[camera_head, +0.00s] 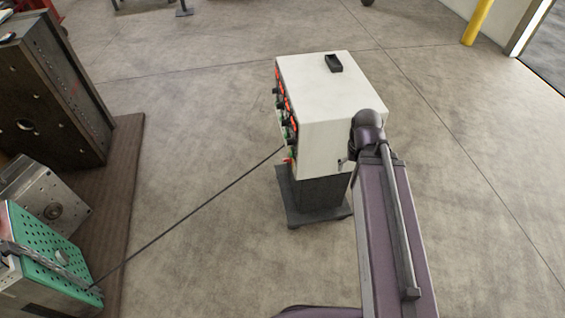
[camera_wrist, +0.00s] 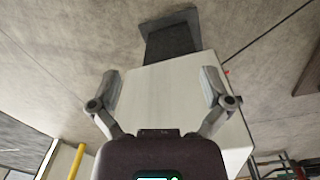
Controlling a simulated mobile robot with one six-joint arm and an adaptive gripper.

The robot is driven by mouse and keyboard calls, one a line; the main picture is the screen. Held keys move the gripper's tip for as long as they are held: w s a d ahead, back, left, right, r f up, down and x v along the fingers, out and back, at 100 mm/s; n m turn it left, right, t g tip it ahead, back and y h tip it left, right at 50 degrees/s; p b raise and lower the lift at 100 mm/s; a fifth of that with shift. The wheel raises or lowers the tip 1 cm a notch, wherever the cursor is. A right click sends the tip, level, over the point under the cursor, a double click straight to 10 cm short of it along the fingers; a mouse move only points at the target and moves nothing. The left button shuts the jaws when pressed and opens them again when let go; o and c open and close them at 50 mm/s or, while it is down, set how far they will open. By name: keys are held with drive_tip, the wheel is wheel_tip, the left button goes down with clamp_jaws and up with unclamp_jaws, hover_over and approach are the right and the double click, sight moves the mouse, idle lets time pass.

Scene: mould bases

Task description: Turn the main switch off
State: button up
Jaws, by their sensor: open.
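The white control cabinet (camera_head: 335,95) stands on a dark pedestal in the middle of the head view, with red displays and dark controls along its left face. A small red-orange part (camera_head: 288,160) sits low on that face and may be the main switch; it is too small to tell its position. A red spot (camera_wrist: 226,72) shows at the cabinet's edge in the wrist view. My gripper (camera_wrist: 161,88) is open and empty, its two fingers spread in front of a plain white cabinet side (camera_wrist: 165,105). In the head view my arm mostly hides it.
A black cable (camera_head: 200,202) runs from the cabinet to a green perforated mould plate (camera_head: 50,243) at lower left. A large dark mould block (camera_head: 45,100) stands on a brown mat (camera_head: 122,165). The floor left and right of the cabinet is clear. A yellow post (camera_head: 477,22) stands far right.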

drive_tip(key=w+a+f+h+b, duration=0.1)
drive_tip(key=w+f+h+b, duration=0.25)
drive_tip(key=f+b, duration=0.9)
drive_tip(key=w+a+f+h+b, duration=0.15)
drive_tip(key=w+f+b, duration=0.25)
drive_tip(key=f+b, duration=0.85)
drive_tip(key=m+t+h+b, duration=0.2)
drive_tip(key=t+h+b, duration=1)
drive_tip(key=b, duration=2)
approach(284, 160)
drive_tip(key=a+f, duration=0.4)
drive_tip(key=shift+d+r+g+h, duration=0.15)
drive_tip(key=shift+r+g+h, duration=0.1)
drive_tip(key=shift+g+h, duration=0.15)
drive_tip(key=shift+d, duration=0.15)
drive_tip(key=p+x, duration=0.4)
drive_tip(key=x, duration=0.9)
drive_tip(key=shift+w+d, duration=0.25)
